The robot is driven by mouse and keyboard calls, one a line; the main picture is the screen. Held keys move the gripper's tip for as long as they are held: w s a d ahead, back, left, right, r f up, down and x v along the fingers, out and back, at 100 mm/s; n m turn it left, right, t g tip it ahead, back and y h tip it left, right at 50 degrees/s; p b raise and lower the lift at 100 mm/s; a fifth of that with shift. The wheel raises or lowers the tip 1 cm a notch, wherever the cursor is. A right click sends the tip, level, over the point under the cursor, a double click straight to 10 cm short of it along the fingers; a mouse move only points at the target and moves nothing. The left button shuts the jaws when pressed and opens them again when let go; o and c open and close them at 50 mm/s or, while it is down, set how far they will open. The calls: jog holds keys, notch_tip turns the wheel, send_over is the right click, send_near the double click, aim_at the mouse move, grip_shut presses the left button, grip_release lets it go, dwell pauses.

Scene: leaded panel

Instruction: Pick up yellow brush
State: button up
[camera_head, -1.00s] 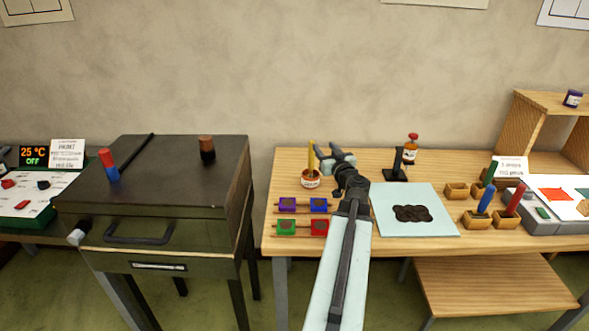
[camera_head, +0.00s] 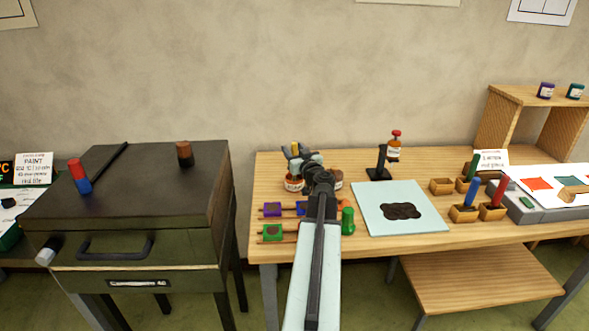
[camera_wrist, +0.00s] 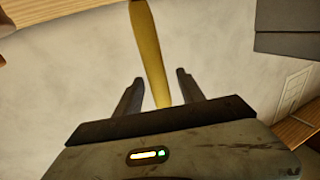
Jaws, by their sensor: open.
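The yellow brush shows in the wrist view as a yellow handle (camera_wrist: 149,42), running down from the top edge into the space between the two fingers. In the head view only a small yellow tip of the brush (camera_head: 295,147) shows, behind my gripper. My gripper (camera_wrist: 159,78) is open, with a finger on each side of the handle and a visible gap to each. In the head view my gripper (camera_head: 297,154) is over the white-labelled jar (camera_head: 293,184) at the table's back left. The brush's lower end is hidden.
Coloured blocks (camera_head: 272,209) and a green cylinder (camera_head: 347,220) stand in front of the jar. A second jar (camera_head: 338,180) is partly hidden by my arm. A black stand (camera_head: 380,165) and pale mat (camera_head: 372,215) lie to the right. A dark oven-like box (camera_head: 140,190) stands left.

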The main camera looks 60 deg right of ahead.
jog(key=shift+x, duration=1.25)
grip_shut()
dwell(0.4)
